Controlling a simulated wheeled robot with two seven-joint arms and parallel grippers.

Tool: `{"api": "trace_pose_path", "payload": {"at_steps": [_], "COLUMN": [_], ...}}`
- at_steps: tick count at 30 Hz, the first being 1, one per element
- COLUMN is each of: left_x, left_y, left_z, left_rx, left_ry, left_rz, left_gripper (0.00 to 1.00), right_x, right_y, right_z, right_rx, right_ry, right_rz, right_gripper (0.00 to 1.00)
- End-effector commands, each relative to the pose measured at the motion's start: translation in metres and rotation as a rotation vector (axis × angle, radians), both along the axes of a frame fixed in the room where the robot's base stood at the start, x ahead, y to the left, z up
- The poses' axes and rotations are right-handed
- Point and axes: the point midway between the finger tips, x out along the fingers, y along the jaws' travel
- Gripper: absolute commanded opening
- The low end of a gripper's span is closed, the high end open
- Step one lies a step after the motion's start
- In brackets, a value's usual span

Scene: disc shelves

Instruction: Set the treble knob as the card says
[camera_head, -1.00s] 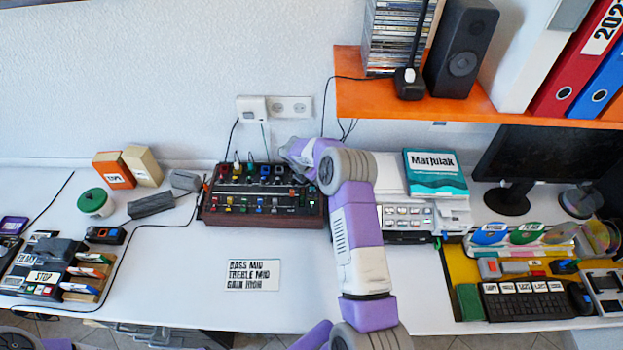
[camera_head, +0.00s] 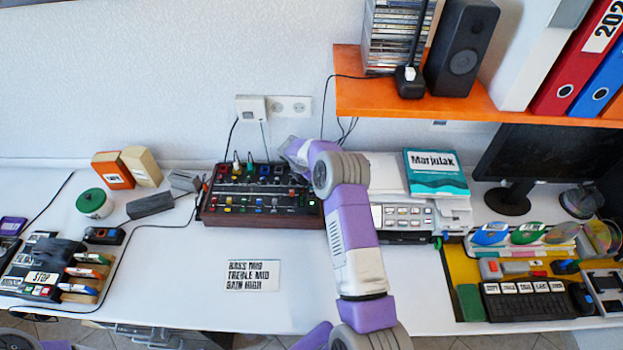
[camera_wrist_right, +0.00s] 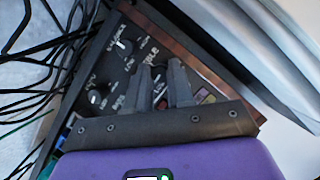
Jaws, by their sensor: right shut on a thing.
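The mixer (camera_head: 262,219), a dark box with wooden sides and rows of coloured controls, stands against the wall. The white card (camera_head: 252,275) in front of it reads BASS MID, TREBLE MID, GAIN HIGH. My right gripper (camera_wrist_right: 161,72) is over the mixer's rear right part and shut on a small dark knob between its fingertips. Lettering beside this knob looks like the end of "TREBLE", but is partly hidden. Its pointer cannot be made out. Other black knobs (camera_wrist_right: 96,97) show nearby in the wrist view. My left gripper is out of view.
Several black cables run behind the mixer. The orange shelf (camera_head: 470,112) with a speaker (camera_head: 461,50) overhangs the back right. A grey device (camera_head: 403,216) stands right of the mixer. A green-lidded jar (camera_head: 94,204) is at left. The desk around the card is clear.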

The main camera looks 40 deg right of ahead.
Motion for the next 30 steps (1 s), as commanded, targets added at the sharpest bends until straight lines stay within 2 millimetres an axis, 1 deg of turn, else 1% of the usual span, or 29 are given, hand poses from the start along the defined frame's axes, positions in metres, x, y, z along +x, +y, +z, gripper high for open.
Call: {"api": "trace_pose_path", "payload": {"at_steps": [5,6,7,14,17,20,27,30], "left_x": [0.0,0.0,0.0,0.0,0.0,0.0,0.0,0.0], "left_y": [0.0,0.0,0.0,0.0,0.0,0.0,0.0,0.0], "left_z": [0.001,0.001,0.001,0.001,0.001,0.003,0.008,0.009], "left_rx": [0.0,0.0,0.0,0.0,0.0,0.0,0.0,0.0], "left_ry": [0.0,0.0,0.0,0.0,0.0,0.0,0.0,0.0], "left_rz": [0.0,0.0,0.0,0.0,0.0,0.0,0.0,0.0], "left_gripper": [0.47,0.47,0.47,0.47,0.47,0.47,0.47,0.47], "right_x": [0.0,0.0,0.0,0.0,0.0,0.0,-0.002,-0.003], "right_y": [0.0,0.0,0.0,0.0,0.001,0.006,0.021,0.026], "right_z": [0.0,0.0,0.0,0.0,0.003,0.014,0.052,0.063], "right_rx": [0.001,0.001,0.001,0.0,0.0,-0.001,0.0,0.0], "right_ry": [0.001,0.001,0.0,0.001,0.0,-0.002,-0.001,-0.001], "right_rz": [0.003,0.003,0.003,0.004,0.004,0.006,0.005,0.005], "right_gripper": [0.0,0.28,0.33,0.33,0.33,0.33,0.33,0.33]}}
